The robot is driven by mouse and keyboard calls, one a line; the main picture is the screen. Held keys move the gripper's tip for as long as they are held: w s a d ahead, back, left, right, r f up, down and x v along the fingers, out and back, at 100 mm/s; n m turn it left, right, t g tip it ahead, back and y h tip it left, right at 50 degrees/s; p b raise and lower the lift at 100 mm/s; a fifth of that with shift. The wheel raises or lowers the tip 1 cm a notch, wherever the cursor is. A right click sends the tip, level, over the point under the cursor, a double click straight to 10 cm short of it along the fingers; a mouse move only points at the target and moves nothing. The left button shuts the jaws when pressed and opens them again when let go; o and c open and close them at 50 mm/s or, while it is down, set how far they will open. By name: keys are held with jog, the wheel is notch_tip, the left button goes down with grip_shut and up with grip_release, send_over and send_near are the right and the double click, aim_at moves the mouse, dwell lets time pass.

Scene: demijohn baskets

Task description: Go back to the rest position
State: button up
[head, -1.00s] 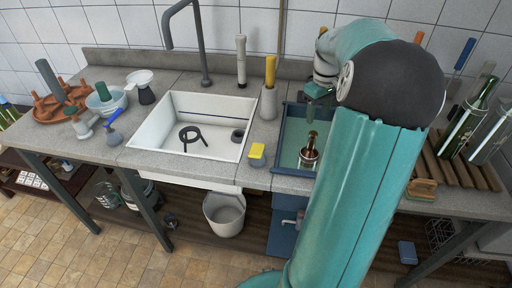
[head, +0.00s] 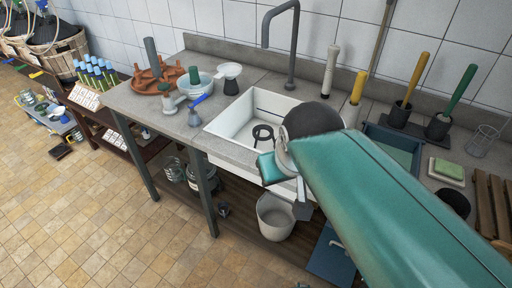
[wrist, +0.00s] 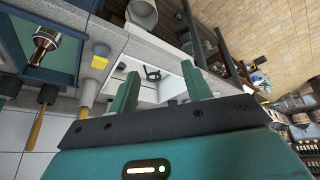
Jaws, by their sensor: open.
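My gripper (wrist: 160,84) shows in the wrist view with its two teal fingers apart and nothing between them. Behind the fingers, the white sink (wrist: 172,82) with a dark ring in it shows. In the head view my arm is bent at a dark joint in front of the worktop, and my fingers cannot be made out there. A brown bottle (wrist: 44,46) stands in the blue basin (wrist: 68,55) at the left of the wrist view, apart from my gripper. In the head view my arm hides the bottle and part of the basin (head: 397,133).
The stone worktop (head: 150,108) carries the white sink (head: 232,124), a terracotta rack (head: 157,77), a bowl, a funnel and brushes. A white bucket (head: 275,218) stands on the shelf below. The tiled floor (head: 90,200) is clear at the front left. Baskets (head: 60,45) stand at the far left.

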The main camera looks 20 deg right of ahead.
jog(key=shift+s+a+f+y, duration=0.2)
jog(key=shift+s+a, duration=0.25)
jog(key=shift+a, duration=0.1)
jog(key=shift+s+a+f+y, duration=0.2)
jog(key=shift+s+a, duration=0.25)
jog(key=shift+a, duration=0.1)
jog(key=shift+c, duration=1.4)
jog(key=shift+d, duration=0.2)
